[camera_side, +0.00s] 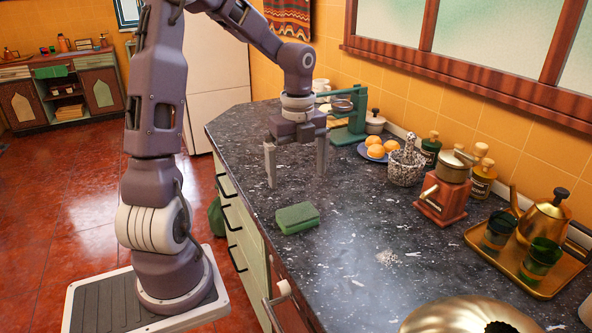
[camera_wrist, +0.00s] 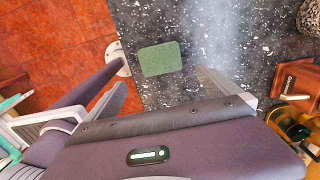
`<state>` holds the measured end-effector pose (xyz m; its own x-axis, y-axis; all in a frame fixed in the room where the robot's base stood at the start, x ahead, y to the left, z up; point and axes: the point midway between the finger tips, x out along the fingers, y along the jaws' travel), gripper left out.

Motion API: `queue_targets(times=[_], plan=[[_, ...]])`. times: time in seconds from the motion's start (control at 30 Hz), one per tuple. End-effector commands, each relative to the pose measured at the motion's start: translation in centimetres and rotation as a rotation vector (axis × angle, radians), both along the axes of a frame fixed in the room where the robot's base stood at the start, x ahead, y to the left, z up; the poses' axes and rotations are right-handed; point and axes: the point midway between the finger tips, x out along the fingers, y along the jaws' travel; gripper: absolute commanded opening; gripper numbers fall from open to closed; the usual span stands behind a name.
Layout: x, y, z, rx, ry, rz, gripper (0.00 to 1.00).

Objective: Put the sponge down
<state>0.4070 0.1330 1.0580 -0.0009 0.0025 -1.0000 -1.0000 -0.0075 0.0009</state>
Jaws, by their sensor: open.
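A green sponge (camera_side: 297,218) lies flat on the dark speckled countertop (camera_side: 340,215), close to its front edge. It also shows in the wrist view (camera_wrist: 160,59), ahead of the fingers and apart from them. My gripper (camera_side: 296,180) is above the counter, a little behind the sponge in the side view. Its two fingers are spread wide with nothing between them. In the wrist view my gripper (camera_wrist: 160,85) also shows both fingers apart and empty.
A coffee grinder (camera_side: 443,190), a mortar (camera_side: 405,165), a plate of orange fruit (camera_side: 377,150) and a green scale (camera_side: 350,118) line the back. A gold tray (camera_side: 530,282) with a kettle and glasses stands at right, a brass basin (camera_side: 460,315) in front. The middle counter is mostly clear.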

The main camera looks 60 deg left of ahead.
Motion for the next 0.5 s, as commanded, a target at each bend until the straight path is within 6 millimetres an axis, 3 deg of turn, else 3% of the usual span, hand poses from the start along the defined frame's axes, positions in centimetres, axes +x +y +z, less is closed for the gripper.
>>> queue_targets(times=[0.07, 0.13, 0.27, 0.4, 0.5], plan=[[-0.3, -1.2, 1.2, 0.031, -0.006, 0.056, 1.0], [-1.2, -3.6, 3.0, 0.088, -0.035, 0.199, 1.0], [-5.1, -9.7, 7.1, 0.131, -0.208, 0.644, 1.0], [-10.5, -14.9, 9.5, -0.07, -0.39, 1.136, 1.0], [-13.4, -16.8, 10.0, -0.255, -0.413, 1.374, 1.0]])
